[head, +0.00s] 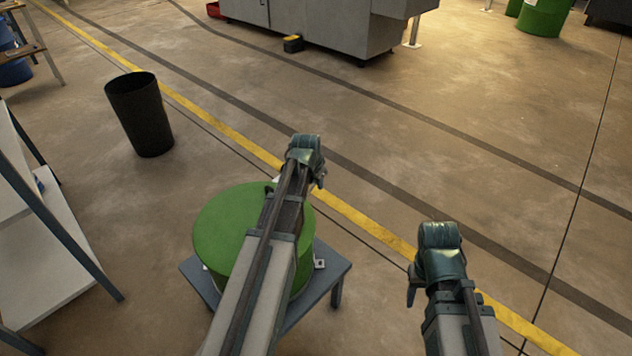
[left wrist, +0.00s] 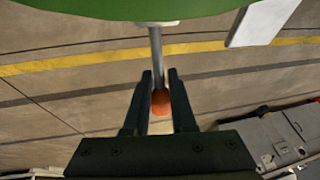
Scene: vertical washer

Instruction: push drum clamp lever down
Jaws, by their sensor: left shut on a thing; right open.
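A green drum (head: 225,235) sits on a small blue-grey stand (head: 325,285), partly covered by my left arm. In the left wrist view its green underside or edge (left wrist: 150,8) fills the top. A grey metal clamp lever (left wrist: 155,45) with an orange tip (left wrist: 160,103) extends from the drum between the fingers. My left gripper (left wrist: 161,78) is shut on the lever near its orange end. In the head view the left gripper (head: 319,178) is beyond the drum, with its fingers mostly hidden. My right gripper (head: 412,287) is open to the right, apart from the drum.
A black bin (head: 140,112) stands on the floor at the upper left. A white-topped shelf unit (head: 45,245) is at the left edge. Grey machinery (head: 320,25) stands at the back. The floor right of the stand is clear.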

